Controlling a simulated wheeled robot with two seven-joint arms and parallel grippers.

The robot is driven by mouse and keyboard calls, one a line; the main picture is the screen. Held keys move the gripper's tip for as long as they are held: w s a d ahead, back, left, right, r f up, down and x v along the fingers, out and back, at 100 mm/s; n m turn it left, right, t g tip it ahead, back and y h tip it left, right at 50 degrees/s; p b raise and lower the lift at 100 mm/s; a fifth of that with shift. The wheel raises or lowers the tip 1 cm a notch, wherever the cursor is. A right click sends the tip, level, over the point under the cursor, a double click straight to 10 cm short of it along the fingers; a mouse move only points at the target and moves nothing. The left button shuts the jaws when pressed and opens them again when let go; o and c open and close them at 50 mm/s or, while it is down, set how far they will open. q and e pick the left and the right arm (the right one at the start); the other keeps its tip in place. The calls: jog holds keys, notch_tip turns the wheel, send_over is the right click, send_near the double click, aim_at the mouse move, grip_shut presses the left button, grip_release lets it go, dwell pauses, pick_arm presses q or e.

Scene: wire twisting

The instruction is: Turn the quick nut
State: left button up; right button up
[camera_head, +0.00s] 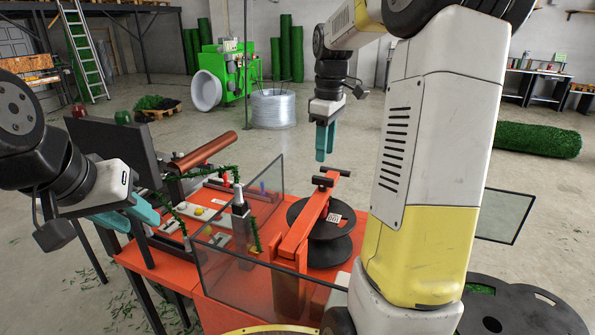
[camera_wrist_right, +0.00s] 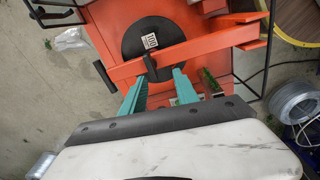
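The quick nut (camera_head: 324,182) is a small black part with a short crossbar, on the orange arm above the black spool (camera_head: 325,245). In the right wrist view the nut (camera_wrist_right: 150,68) lies near the fingertips, roughly in line with the gap between them. My right gripper (camera_head: 325,158) points down above the nut, its teal fingers apart and empty. These fingers (camera_wrist_right: 159,75) also show spread in the right wrist view. There is visible space between fingertips and nut in the head view. My left gripper (camera_head: 146,217) is at the left, its teal fingers apart with nothing seen between them.
The orange arm (camera_head: 300,235) crosses over the spool on the orange machine table (camera_head: 150,258). A transparent panel (camera_head: 235,265) stands upright beside it. A copper-coloured tube (camera_head: 203,151) and green garland lie near my left gripper.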

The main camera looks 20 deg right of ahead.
aim_at(323, 177)
jog(key=shift+w+d+f+n+g, duration=0.25)
jog(key=shift+w+f, duration=0.15)
jog(key=shift+w, duration=0.25)
jog(key=shift+w+d+f+n+g, duration=0.15)
jog(key=shift+w+d+f+n, duration=0.1)
jog(key=shift+w+f, duration=0.4)
jog(key=shift+w, duration=0.1)
notch_tip(323, 177, down, 8)
jog(key=shift+r, duration=0.25)
grip_shut()
